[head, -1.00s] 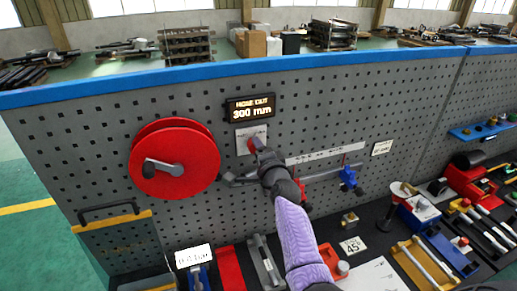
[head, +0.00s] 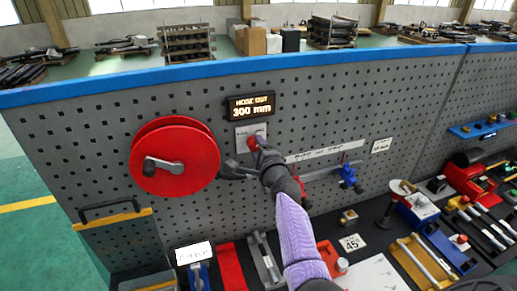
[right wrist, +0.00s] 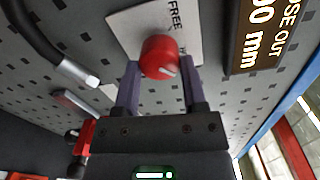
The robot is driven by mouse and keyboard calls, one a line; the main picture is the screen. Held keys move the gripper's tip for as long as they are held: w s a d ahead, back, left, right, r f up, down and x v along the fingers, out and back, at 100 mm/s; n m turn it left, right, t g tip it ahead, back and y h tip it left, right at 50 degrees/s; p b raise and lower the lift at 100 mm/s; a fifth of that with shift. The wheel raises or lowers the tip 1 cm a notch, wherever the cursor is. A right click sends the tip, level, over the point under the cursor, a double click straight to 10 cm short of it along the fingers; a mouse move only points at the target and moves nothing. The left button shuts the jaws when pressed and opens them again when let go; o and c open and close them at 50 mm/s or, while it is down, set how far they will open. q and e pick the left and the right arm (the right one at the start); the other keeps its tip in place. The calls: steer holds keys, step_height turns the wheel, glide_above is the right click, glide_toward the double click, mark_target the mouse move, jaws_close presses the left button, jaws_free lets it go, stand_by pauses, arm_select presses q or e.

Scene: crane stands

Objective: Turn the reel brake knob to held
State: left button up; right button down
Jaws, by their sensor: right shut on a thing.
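The red reel brake knob (right wrist: 160,57) sits on a pale label plate (right wrist: 124,27) on the pegboard; the word FREE is readable on the plate, and the rest is hidden. The knob (head: 253,142) also shows in the head view, right of the red hose reel (head: 160,187) with its grey crank. My right gripper (right wrist: 160,80) is shut on the knob, one finger on each side of it. A pale pointer mark shows on the knob's lower right edge in the right wrist view. My left gripper is not in view.
A display (head: 250,107) above the knob reads HOSE OUT 300 mm. A dark hose with a metal end (right wrist: 92,82) is close beside the gripper. A blue valve (head: 348,178) is mounted to the right. Tools and trays crowd the bench below.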

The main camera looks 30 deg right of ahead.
steer(key=shift+c, duration=0.7)
jaws_free()
steer(key=shift+s+a, duration=0.1)
steer(key=shift+s, duration=0.25)
steer(key=p+v, duration=0.1)
steer(key=v, duration=0.8)
steer(key=shift+s, duration=0.1)
